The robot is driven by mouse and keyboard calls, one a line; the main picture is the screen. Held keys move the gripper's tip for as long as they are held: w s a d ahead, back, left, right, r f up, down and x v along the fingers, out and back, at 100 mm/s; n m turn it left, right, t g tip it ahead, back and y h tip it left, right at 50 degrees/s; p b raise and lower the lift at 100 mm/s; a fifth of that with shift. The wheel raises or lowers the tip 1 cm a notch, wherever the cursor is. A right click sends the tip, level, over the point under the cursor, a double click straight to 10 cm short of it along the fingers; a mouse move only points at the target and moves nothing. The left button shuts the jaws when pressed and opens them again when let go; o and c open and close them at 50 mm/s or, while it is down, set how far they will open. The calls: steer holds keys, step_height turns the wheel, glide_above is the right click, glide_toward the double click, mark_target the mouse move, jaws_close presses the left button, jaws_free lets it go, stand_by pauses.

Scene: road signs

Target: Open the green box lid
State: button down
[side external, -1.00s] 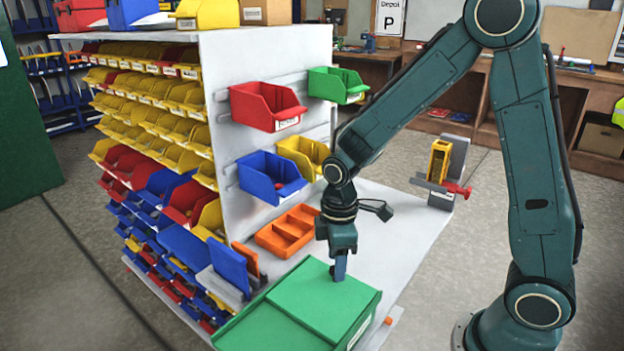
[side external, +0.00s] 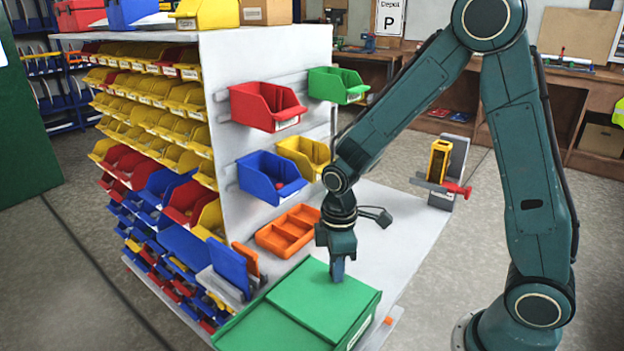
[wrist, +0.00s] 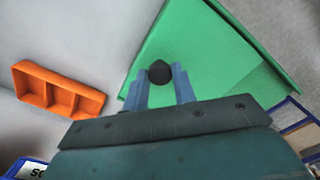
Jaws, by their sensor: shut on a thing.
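The green box (side external: 358,325) stands at the front of the white work surface. Its flat green lid (side external: 315,305) lies on top, with a lower green section (side external: 262,329) to its left in the side view. My gripper (side external: 338,275) points down at the far part of the lid. In the wrist view, my gripper (wrist: 160,80) has its two blue-grey fingers on either side of a dark round knob (wrist: 159,71) on the lid (wrist: 195,50), and is shut on it. In the side view the fingers hide the knob.
An orange divided tray (side external: 288,232) lies behind the box; it also shows in the wrist view (wrist: 58,90). Blue (side external: 271,177) and yellow (side external: 303,154) bins hang on the white panel. A grey fixture with a yellow part (side external: 439,160) stands at the right.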

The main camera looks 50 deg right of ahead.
glide_toward(299, 317)
step_height(299, 317, down, 5)
steer(key=shift+f, duration=0.1)
stand_by(0.4)
steer(key=c, duration=1.1)
jaws_free()
step_height(299, 317, up, 14)
steer(key=shift+f, duration=0.1)
